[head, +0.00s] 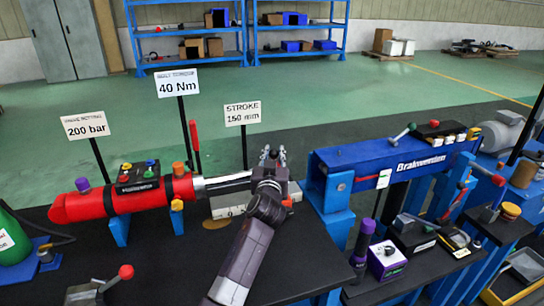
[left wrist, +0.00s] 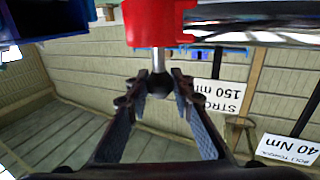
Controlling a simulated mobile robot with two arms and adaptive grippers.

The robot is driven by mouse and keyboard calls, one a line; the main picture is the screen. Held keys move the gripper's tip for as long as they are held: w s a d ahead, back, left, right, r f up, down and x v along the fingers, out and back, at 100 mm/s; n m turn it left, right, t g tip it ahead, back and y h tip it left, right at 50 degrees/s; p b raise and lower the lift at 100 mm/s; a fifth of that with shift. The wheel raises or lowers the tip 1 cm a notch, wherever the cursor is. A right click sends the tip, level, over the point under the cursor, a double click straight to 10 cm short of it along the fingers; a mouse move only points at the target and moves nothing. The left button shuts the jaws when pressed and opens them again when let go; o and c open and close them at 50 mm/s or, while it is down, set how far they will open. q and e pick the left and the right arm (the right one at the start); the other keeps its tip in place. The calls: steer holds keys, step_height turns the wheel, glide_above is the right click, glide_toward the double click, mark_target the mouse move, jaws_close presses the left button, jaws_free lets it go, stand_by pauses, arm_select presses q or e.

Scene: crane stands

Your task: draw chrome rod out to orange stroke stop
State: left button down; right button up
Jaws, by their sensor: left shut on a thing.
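The red cylinder (head: 120,199) lies on the dark bench. The chrome rod (head: 228,183) comes out of its right end; it also shows in the left wrist view (left wrist: 255,12), where it meets a red end block (left wrist: 158,22). A dark ball knob (left wrist: 159,85) on a metal stem stands out from that block. My left gripper (head: 272,157) is at the rod's outer end, shut on the knob, with a finger on either side. My right gripper is not in view.
A "STROKE 150 mm" sign (head: 243,113) stands behind the rod. A blue press frame (head: 395,160) stands to the right of my gripper. A red-knobbed lever (head: 100,288) is at the front left. The bench front (head: 165,255) is mostly clear.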

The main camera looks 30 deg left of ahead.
arm_select(q)
steer(key=shift+w+d+r, duration=0.1)
steer(key=shift+d+r, duration=0.05)
steer(key=shift+d, duration=0.15)
steer(key=shift+a, duration=0.1)
steer(key=c, duration=1.8)
jaws_free()
steer(key=shift+o, duration=0.6)
steer(key=shift+w, duration=0.1)
steer(key=v, duration=1.2)
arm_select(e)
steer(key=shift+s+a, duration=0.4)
